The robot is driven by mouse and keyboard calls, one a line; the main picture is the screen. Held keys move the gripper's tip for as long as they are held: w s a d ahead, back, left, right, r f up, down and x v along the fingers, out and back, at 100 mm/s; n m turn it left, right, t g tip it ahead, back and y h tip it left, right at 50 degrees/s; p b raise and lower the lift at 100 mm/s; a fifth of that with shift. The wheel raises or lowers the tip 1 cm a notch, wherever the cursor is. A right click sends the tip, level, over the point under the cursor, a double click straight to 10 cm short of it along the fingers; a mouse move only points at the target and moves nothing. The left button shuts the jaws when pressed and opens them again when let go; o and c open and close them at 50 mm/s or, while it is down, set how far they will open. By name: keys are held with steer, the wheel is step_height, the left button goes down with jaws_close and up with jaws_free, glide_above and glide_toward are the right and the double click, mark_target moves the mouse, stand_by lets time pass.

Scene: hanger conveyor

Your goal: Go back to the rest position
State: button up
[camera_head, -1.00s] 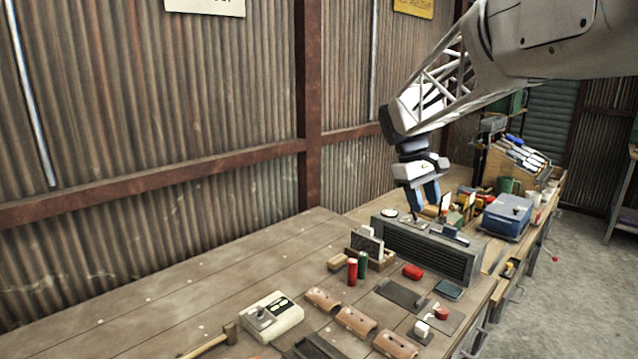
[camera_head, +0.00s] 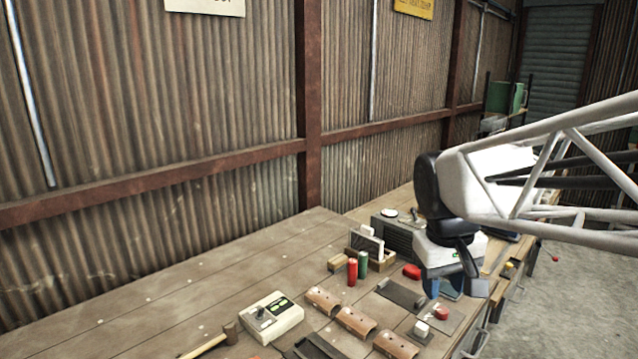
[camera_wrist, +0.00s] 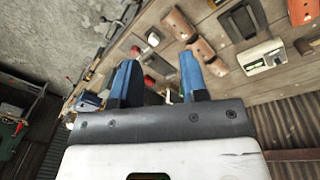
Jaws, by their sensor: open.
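My gripper (camera_head: 444,288) hangs above the right part of the workbench (camera_head: 240,260) in the head view, near the front edge. Its white body hides part of the dark ribbed box (camera_head: 394,230) and the things behind it. In the wrist view my gripper (camera_wrist: 160,74) shows two blue fingers spread apart, with nothing held between them. The bench and its small items lie beyond the fingers.
Red and green cylinders (camera_head: 357,267), brown curved pieces (camera_head: 356,321), a control box with a lever (camera_head: 268,317) and a hammer (camera_head: 212,341) lie on the bench. The left of the bench is mostly clear. A corrugated wall (camera_head: 150,100) stands behind.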

steer(key=s+a+f+m, duration=0.1)
steer(key=s+f, duration=0.2)
steer(key=s, duration=0.3)
steer(key=s+f+m+t+y, duration=0.1)
steer(key=s+f, duration=0.2)
steer(key=s, duration=0.3)
steer(key=shift+s+a+f+t, duration=0.15)
steer(key=shift+a+f+t, duration=0.15)
steer(key=shift+a+f, duration=0.1)
